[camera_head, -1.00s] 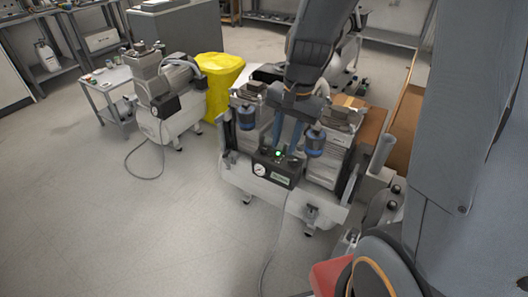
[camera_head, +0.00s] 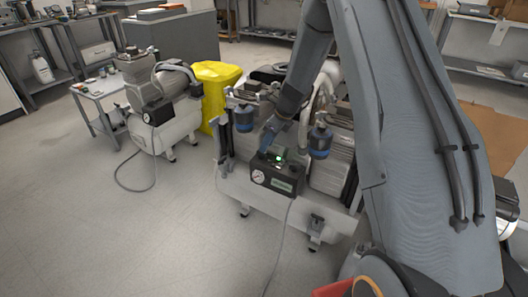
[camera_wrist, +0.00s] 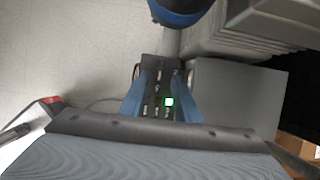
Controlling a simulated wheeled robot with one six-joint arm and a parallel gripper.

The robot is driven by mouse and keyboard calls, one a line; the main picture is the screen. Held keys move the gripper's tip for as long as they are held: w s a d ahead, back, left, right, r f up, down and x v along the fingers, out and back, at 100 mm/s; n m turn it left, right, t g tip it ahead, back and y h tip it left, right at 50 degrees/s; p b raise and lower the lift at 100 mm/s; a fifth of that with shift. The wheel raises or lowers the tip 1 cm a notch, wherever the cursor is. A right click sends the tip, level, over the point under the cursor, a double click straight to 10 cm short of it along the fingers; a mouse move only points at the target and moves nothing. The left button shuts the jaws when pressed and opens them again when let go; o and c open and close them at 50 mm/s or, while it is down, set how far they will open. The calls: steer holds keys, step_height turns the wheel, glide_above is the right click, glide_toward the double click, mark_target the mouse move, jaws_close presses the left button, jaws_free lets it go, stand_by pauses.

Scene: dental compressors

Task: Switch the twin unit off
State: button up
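The twin unit (camera_head: 232,187) is a pale compressor with two ribbed motor blocks and blue-based filters, in the middle of the head view. Its black control box (camera_head: 274,177) has a round gauge (camera_head: 258,177) and a lit green switch (camera_head: 279,158) on top. In the wrist view the green light (camera_wrist: 169,102) glows between my fingers. My gripper (camera_head: 271,142) has blue fingers and is just above or at the box top; contact cannot be told. In the wrist view my gripper (camera_wrist: 163,76) is open, with a finger on either side of the switch area.
A blue-based filter (camera_head: 320,143) stands close to the right of my gripper, another (camera_head: 244,119) to the left. A smaller compressor (camera_head: 170,128) and a yellow bin (camera_head: 216,88) stand at left. A cable (camera_head: 280,240) hangs from the box.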

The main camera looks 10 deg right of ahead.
mark_target(261, 154)
steer(key=shift+b+x, duration=0.3)
steer(key=shift+x, duration=1.9)
steer(key=shift+c, duration=0.2)
jaws_close()
